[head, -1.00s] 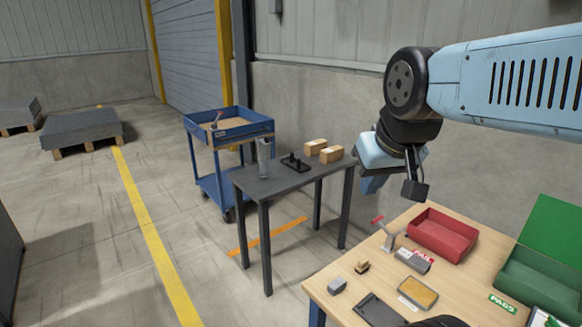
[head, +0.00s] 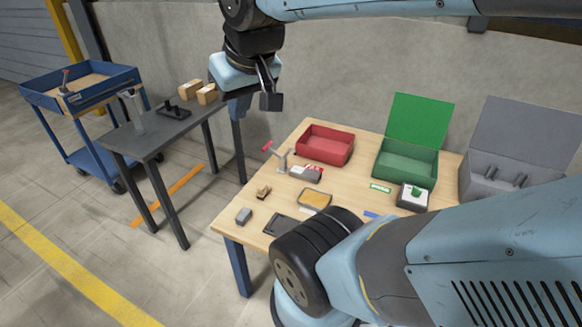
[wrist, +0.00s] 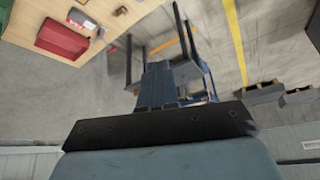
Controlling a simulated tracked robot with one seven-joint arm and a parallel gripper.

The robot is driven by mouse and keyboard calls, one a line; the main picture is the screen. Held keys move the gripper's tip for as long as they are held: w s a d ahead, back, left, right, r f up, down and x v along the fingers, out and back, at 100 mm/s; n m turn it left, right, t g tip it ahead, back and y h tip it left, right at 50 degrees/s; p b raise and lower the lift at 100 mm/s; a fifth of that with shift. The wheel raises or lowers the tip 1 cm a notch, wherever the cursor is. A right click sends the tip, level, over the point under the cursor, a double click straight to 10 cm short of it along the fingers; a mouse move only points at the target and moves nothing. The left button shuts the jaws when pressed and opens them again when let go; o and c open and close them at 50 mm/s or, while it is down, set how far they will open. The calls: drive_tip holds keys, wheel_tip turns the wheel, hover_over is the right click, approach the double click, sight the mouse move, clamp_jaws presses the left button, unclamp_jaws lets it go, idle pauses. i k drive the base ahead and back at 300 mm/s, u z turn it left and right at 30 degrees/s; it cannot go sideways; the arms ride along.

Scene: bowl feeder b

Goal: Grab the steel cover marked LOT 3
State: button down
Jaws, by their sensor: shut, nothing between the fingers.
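No LOT 3 marking can be read in either view, so I cannot tell which piece is the steel cover. On the wooden table, a small grey block (head: 243,215) lies near the left front edge, and a grey rounded piece (head: 306,173) lies by the red FAIL label. My gripper (head: 271,100) is shut and empty. In the head view it hangs high in front of the wall, above and left of the red bin, well apart from both pieces. The wrist view looks past my dark gripper mount over the floor and tables.
On the wooden table (head: 228,222) stand a red bin (head: 325,145), an open green bin (head: 405,165), a grey lidded box (head: 490,180), a toggle clamp (head: 281,158) and a yellowish tray (head: 315,199). A dark table (head: 150,148) and blue cart (head: 80,90) stand left. My arm hides the table's front right.

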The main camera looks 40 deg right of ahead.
sight(308, 176)
drive_tip(key=u, duration=0.55)
drive_tip(key=i, duration=0.15)
drive_tip(key=z, duration=2.9)
drive_tip(key=k, duration=0.95)
drive_tip(key=u, duration=0.75)
drive_tip(key=i, duration=1)
